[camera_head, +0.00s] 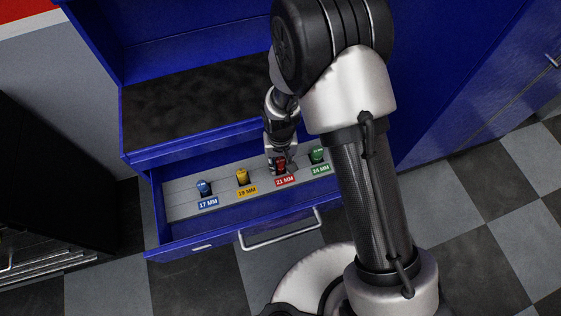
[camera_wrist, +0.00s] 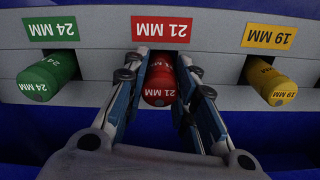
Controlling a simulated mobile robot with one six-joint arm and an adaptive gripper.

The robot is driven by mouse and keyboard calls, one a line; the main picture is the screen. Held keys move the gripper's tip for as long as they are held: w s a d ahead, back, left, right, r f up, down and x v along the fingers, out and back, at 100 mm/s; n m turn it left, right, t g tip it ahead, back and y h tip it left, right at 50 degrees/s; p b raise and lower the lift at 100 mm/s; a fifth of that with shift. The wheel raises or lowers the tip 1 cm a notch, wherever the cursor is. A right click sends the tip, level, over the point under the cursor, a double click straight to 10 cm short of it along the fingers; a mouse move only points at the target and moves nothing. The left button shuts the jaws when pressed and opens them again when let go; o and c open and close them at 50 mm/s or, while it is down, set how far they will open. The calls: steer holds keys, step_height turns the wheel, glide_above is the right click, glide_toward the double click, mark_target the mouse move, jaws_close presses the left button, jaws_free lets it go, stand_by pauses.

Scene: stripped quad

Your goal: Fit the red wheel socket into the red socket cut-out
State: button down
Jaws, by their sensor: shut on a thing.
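The red wheel socket (camera_wrist: 159,88), marked 21 MM, is between the two fingers of my gripper (camera_wrist: 160,75) in the wrist view. The fingers are shut on it. It is lined up with the red 21 MM label (camera_wrist: 161,29), and its far end meets the foam at the cut-out there. The red cut-out itself is hidden by the socket and fingers, so I cannot tell how deep the socket sits. In the head view my gripper (camera_head: 279,160) reaches down into the open drawer, with the red socket (camera_head: 280,168) just above the red label (camera_head: 285,181).
The blue socket (camera_head: 204,188), yellow socket (camera_head: 242,176) and green socket (camera_head: 317,155) stand in the grey foam (camera_head: 222,184) beside their labels. The drawer's blue front wall (camera_head: 190,245) and handle (camera_head: 281,239) are near; a dark worktop (camera_head: 190,108) is behind.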

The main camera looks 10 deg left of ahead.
mark_target(281, 160)
steer(key=shift+f, duration=0.2)
steer(key=c, duration=1.3)
jaws_free()
step_height(281, 160, up, 12)
steer(key=p, duration=0.3)
steer(key=shift+r+p, duration=0.2)
steer(key=shift+p, duration=0.15)
